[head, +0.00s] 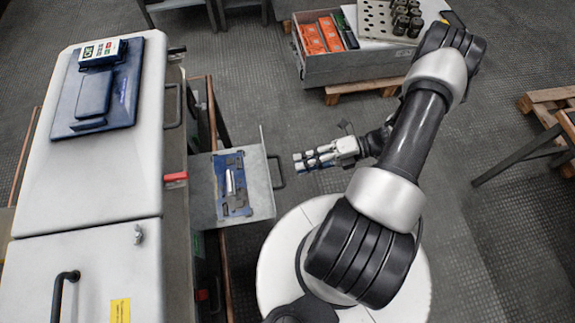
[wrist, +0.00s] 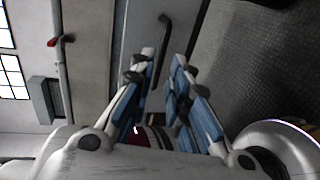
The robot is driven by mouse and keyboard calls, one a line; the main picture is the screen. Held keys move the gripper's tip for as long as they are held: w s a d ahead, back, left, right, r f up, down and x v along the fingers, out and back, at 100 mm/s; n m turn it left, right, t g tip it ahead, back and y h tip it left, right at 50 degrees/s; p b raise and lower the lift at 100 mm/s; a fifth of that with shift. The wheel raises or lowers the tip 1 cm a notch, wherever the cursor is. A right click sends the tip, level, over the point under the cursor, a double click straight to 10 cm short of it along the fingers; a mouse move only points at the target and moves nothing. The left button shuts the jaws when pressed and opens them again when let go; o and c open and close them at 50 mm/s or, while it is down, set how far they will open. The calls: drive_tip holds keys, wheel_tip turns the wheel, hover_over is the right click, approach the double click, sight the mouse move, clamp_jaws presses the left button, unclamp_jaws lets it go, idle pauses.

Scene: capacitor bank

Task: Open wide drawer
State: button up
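A grey drawer (head: 262,195) stands pulled out from the right side of the white cabinet (head: 95,185). A blue insert (head: 234,184) with tools lies in it. A dark bar handle (head: 277,171) is on its front. I cannot tell from the frames whether this is the wide drawer. My gripper (head: 300,161) is just right of the handle, pointing left towards it. In the wrist view my gripper (wrist: 163,60) has its blue-padded fingers apart with nothing between the tips. A dark handle (wrist: 162,40) shows beyond the tips, apart from them as far as I see.
A red latch (head: 176,177) is on the cabinet side. A blue case (head: 95,88) lies on the cabinet top. A grey crate (head: 348,62) with orange boxes stands at the back. A wooden pallet (head: 553,105) is at the right. Grated floor (head: 235,105) behind the drawer is clear.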

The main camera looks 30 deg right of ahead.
drive_tip(key=shift+v, duration=2.3)
